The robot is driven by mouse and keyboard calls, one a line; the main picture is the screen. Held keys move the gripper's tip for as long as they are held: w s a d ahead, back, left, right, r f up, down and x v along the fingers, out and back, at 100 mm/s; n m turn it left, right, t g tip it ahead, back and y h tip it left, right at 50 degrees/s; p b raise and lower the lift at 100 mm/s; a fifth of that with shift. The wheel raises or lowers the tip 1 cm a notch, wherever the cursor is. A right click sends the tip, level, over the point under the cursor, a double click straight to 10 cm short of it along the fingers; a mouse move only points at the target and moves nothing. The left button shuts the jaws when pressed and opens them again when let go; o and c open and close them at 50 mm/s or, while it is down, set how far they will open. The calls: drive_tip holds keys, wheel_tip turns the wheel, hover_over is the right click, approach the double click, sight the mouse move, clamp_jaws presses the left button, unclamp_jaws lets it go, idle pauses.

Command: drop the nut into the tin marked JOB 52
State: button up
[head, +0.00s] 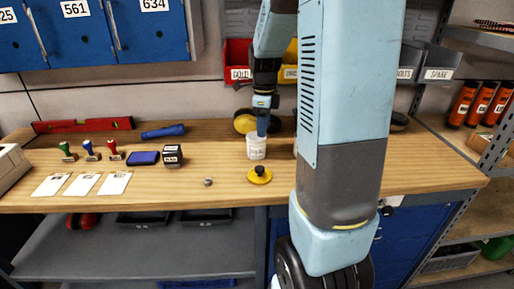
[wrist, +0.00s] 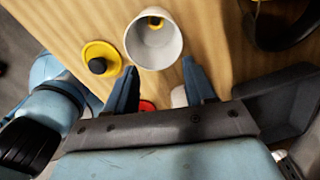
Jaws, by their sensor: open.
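A small grey nut (head: 207,182) lies on the wooden bench near its front edge. A white tin (head: 257,150) stands open to its right; its label is too small to read. In the wrist view I look into the tin (wrist: 153,53), and a small yellow and dark thing (wrist: 155,22) shows inside.
Three stamps (head: 89,150), a blue pad (head: 143,158), a black stamp block (head: 172,155) and white cards (head: 83,184) lie to the left. A red and a white thing show partly between my fingers. My arm hides the bench right of the tin.

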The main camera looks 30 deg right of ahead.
wheel_tip(320, 180, up, 13)
drive_tip(key=shift+f, duration=0.2)
idle(0.6)
drive_tip(key=s+a+n+t, duration=0.2)
drive_tip(key=s+a+n, duration=0.4)
drive_tip(key=s+n, duration=0.4)
drive_tip(key=s+a+n+t, duration=0.3)
drive_tip(key=s+a+n, duration=0.3)
drive_tip(key=s+n, duration=0.4)
drive_tip(key=n, duration=0.5)
drive_tip(key=shift+s+a+r+n+t, duration=0.15)
drive_tip(key=shift+s+r+n+t, duration=0.15)
drive_tip(key=shift+r+n, duration=0.1)
